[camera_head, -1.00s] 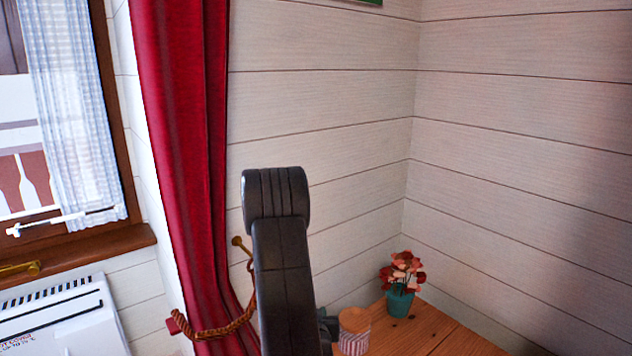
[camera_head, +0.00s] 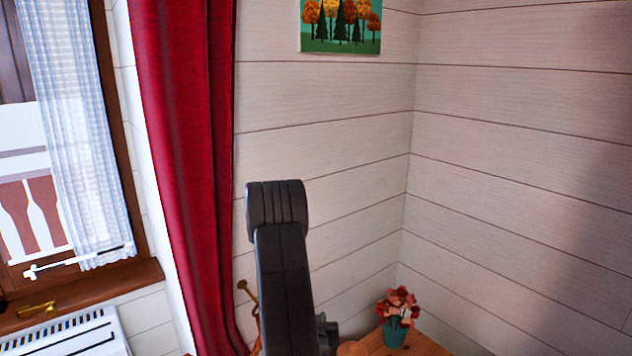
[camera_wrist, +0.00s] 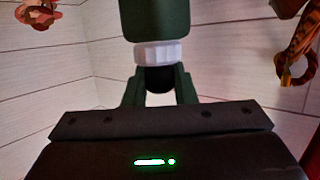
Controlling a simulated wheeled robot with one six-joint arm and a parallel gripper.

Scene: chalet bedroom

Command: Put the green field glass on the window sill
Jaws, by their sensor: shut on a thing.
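The green field glass (camera_wrist: 155,18) shows at the top middle of the wrist view, with a white ring and a black end toward me. My gripper (camera_wrist: 158,88) is shut on that black end, one finger on each side. The far part of the field glass is cut off by the frame. In the head view my dark arm stands in the middle, and the field glass cannot be made out there. The brown wooden window sill (camera_head: 112,286) is at the lower left, under the window, well left of my arm.
A brass object (camera_head: 36,310) is at the sill's left part; the sill's right part looks bare. A white heater (camera_head: 75,338) is below. A red curtain (camera_head: 185,150) hangs between sill and arm. A flower pot (camera_head: 396,335) stands on a wooden surface (camera_head: 425,347) at the right.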

